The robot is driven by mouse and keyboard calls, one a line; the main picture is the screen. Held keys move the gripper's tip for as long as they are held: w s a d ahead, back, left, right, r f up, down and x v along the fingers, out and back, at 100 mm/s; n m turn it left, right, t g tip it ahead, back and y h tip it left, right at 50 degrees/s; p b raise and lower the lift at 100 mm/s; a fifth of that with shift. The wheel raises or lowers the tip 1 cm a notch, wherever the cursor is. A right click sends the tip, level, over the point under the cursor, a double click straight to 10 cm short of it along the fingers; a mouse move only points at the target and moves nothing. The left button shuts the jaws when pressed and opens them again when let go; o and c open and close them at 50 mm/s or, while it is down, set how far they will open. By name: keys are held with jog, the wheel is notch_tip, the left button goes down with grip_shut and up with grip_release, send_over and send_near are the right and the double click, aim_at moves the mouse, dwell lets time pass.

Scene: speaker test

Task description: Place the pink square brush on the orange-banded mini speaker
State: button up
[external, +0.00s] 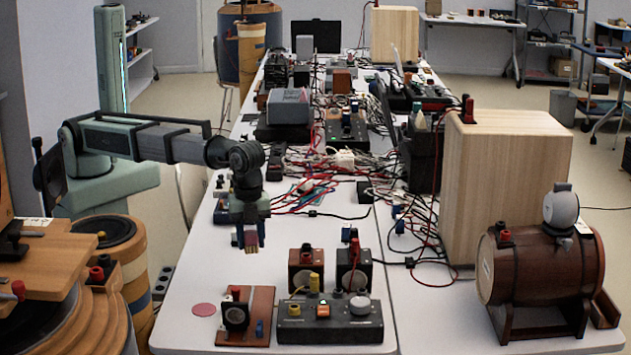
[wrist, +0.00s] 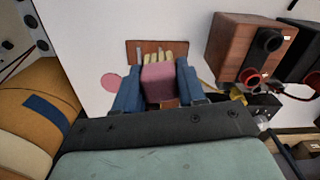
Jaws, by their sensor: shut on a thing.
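My gripper (external: 247,238) hangs above the near left part of the white table, shut on the pink square brush (wrist: 158,82). In the wrist view the brush sits between the blue fingers (wrist: 157,88), its pale yellow bristles pointing away from my gripper. In the external view the brush is small and mostly hidden by the fingers. Two small box speakers stand to the right of my gripper: a reddish-brown one (external: 303,275) and a darker one (external: 353,270). The brown one also shows in the wrist view (wrist: 232,45). I cannot make out an orange band on either.
A brown board (external: 262,305) with a black dial lies below and in front of my gripper. A black control box (external: 330,330) with knobs is beside it. A flat pink disc (external: 204,309) lies to the left. Cables clutter the table behind; a barrel-shaped device (external: 540,265) stands right.

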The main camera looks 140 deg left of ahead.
jog(key=s+a+n, duration=0.2)
jog(key=a, duration=0.8)
jog(key=s+a+n, duration=0.1)
jog(key=s+a, duration=0.1)
jog(key=a, duration=0.9)
notch_tip(320, 180, up, 6)
jog(key=f+n, duration=0.1)
jog(key=n, duration=1)
send_over(345, 151)
jog(key=shift+n, duration=0.8)
jog(key=shift+w+f, duration=0.15)
jog(key=shift+f, duration=4.65)
jog(key=shift+f, duration=0.1)
